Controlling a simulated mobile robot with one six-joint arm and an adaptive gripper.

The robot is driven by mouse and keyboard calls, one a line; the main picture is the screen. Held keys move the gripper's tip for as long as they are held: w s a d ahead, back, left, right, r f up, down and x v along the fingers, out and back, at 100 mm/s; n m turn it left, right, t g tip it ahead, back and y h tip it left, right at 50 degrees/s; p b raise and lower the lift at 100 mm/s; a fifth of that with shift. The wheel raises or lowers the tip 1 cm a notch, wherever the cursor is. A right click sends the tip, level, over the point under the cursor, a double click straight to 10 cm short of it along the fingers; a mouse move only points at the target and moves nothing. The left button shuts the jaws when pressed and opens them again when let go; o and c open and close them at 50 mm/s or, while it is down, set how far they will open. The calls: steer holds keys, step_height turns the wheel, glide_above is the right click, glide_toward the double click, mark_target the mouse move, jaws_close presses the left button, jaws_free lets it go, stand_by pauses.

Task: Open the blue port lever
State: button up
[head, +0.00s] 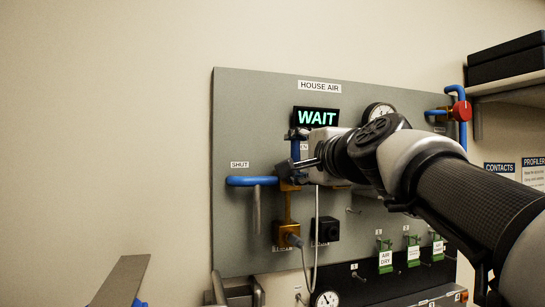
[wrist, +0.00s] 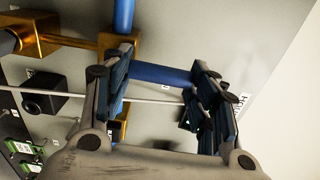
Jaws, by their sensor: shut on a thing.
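The blue port lever (wrist: 162,75) is a blue bar running out from a brass valve body (wrist: 127,45) in the wrist view. In the head view the lever (head: 295,156) stands upright above the brass valve, partly hidden by my gripper. My gripper (wrist: 165,100) is at the lever, its two dark fingers set apart with the bar spanning between them. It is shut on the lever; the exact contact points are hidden. In the head view my gripper (head: 300,162) covers most of a label beside the lever. A SHUT label (head: 239,164) is to the left.
A blue pipe (head: 252,181) runs left of the valve. The grey HOUSE AIR panel (head: 240,110) carries a lit WAIT sign (head: 317,118), a gauge (head: 378,112), a black knob (head: 325,229) and green tags (head: 385,257). A white cable (head: 317,230) hangs below my gripper.

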steer(key=shift+f, duration=0.15)
steer(key=o, duration=1.5)
steer(key=shift+s+d+r, duration=0.1)
steer(key=shift+r, duration=0.1)
steer(key=v, duration=1.1)
steer(key=shift+s+d, duration=0.1)
steer(key=shift+s, duration=0.3)
